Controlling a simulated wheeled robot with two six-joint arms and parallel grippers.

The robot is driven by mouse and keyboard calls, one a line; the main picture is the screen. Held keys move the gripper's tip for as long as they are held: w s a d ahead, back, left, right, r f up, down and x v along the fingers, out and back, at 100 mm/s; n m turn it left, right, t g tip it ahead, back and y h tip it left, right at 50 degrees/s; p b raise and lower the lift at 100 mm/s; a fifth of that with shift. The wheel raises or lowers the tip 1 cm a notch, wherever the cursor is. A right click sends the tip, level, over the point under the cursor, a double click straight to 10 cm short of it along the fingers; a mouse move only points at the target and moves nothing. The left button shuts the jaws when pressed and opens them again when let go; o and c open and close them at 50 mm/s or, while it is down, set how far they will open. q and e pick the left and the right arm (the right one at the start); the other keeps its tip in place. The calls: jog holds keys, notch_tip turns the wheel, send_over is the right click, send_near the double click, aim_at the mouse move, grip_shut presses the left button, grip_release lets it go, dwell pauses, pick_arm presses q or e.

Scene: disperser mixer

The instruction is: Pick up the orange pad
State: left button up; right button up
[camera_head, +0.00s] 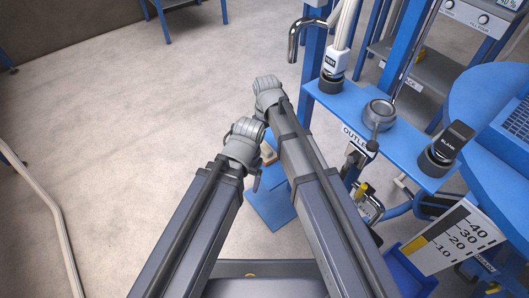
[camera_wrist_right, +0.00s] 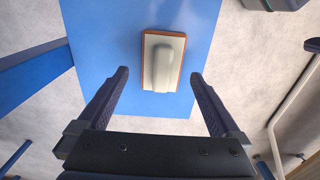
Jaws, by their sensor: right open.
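The orange pad (camera_wrist_right: 163,61) shows in the right wrist view as a pale block with a raised grip and an orange rim. It lies on a blue platform (camera_wrist_right: 105,35), whose surface also shows in the head view (camera_head: 270,208). My right gripper (camera_wrist_right: 158,76) is open and empty, with one finger on each side of the pad's near end in the picture, apart from it. In the head view a sliver of the pad (camera_head: 268,153) shows between my arms, and my right jaws are hidden. My left wrist ends close by; its jaws cannot be made out.
A blue stand with a shelf (camera_head: 405,142) stands right of my arms, holding a spout, a knob and black-capped parts. A scale board (camera_head: 455,238) and a blue bin (camera_head: 405,275) are at lower right. The floor to the left is mostly clear.

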aim_at(265, 146)
jog(key=f+b, duration=0.4)
jog(key=f, duration=0.1)
jog(key=shift+a+b, duration=0.3)
jog(key=shift+r, duration=0.1)
jog(key=shift+c, duration=0.4)
jog(key=c, duration=1.1)
notch_tip(265, 146, up, 10)
jog(key=p, duration=1)
